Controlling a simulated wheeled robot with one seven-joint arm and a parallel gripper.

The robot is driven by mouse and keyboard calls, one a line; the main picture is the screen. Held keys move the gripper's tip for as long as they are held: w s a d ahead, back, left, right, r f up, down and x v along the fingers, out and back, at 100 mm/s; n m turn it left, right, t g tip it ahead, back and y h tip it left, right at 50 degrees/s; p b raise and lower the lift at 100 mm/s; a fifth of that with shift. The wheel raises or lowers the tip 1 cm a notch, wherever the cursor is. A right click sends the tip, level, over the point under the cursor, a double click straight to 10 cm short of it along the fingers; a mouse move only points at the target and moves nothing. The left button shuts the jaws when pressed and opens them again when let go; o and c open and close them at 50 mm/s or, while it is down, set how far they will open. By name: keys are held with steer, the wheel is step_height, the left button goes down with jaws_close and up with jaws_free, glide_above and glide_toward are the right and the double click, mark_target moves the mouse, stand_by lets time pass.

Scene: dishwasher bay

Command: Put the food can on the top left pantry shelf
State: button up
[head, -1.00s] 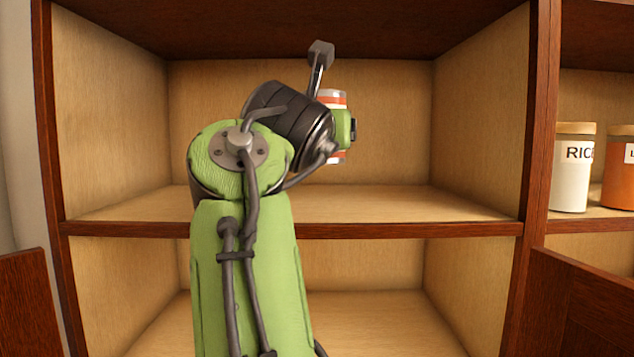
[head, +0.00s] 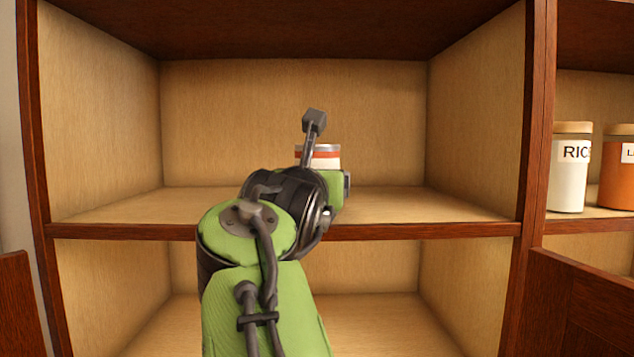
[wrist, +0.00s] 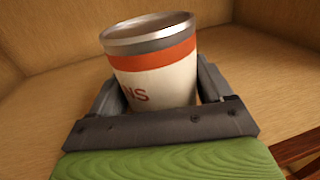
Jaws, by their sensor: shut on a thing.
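The food can (head: 320,157) is white with an orange-red band and a metal rim. In the head view its top shows behind my gripper, and its lower part is hidden. My gripper (wrist: 160,110) is shut on the can, with one finger on each side, in the wrist view (wrist: 155,62). The can looks roughly upright. It is inside the upper left shelf compartment, over the shelf board (head: 420,205). I cannot tell whether its bottom touches the board.
The rest of this compartment is empty. A wooden divider (head: 536,130) stands at right. Beyond it are a white RICE jar (head: 568,172) and an orange jar (head: 619,175). An open door (head: 575,300) is at lower right.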

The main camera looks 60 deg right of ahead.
steer(key=o, duration=1.3)
steer(key=shift+f, duration=0.1)
steer(key=shift+o, duration=0.2)
steer(key=shift+a+r, duration=0.2)
steer(key=b+v, duration=0.2)
steer(key=v, duration=0.9)
steer(key=shift+a, duration=0.25)
steer(key=shift+s, duration=0.15)
